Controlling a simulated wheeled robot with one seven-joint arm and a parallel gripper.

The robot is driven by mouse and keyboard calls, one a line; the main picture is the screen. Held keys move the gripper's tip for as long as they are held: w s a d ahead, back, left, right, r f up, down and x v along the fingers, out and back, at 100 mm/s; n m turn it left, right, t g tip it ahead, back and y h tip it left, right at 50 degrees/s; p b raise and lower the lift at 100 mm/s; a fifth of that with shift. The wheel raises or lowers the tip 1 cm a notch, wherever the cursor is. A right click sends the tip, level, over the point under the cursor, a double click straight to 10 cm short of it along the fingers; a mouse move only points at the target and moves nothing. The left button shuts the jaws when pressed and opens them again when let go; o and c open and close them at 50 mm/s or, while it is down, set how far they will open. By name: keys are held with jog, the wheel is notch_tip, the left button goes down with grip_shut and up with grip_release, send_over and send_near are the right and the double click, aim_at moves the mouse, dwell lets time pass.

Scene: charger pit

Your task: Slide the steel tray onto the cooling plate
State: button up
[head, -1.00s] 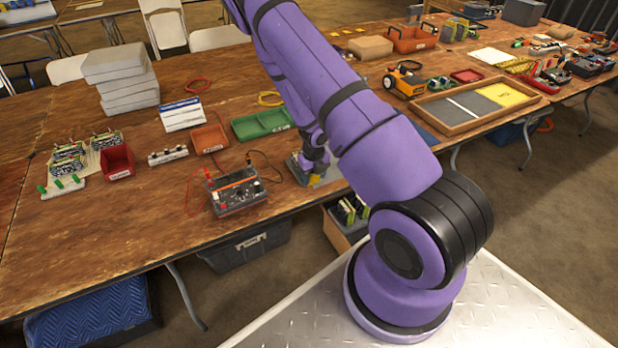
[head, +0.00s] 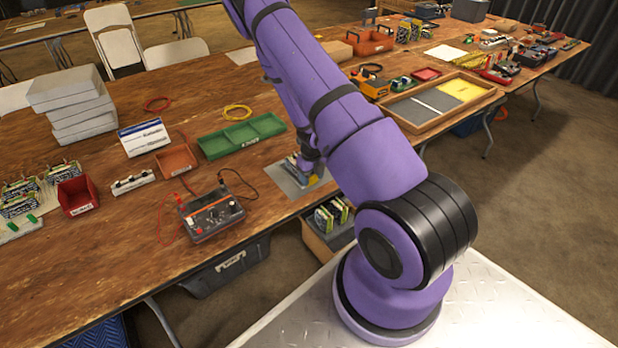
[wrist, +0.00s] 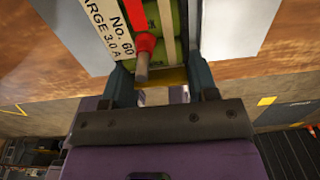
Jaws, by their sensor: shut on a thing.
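My gripper (head: 308,178) is low over the front edge of the table, above a flat grey metal-looking sheet (head: 283,180). In the wrist view my gripper (wrist: 162,88) is shut on a green battery pack (wrist: 175,28) with a red terminal and a white label reading "No. 60" and "CHARGE 3.0 A". Pale grey surface (wrist: 231,28) shows on both sides of the pack. I cannot tell whether this sheet is the steel tray or the cooling plate. My arm hides part of the area in the head view.
A charger box (head: 210,214) with leads stands to the left. A green divided tray (head: 242,136) is behind. A box of similar packs (head: 328,222) is below the table edge. A wooden tray (head: 440,122) with grey and yellow areas lies to the right.

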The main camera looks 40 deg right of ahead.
jog(key=shift+d, duration=0.25)
jog(key=o, duration=1.1)
notch_tip(320, 180, up, 11)
jog(key=shift+f, duration=0.1)
dwell(0.4)
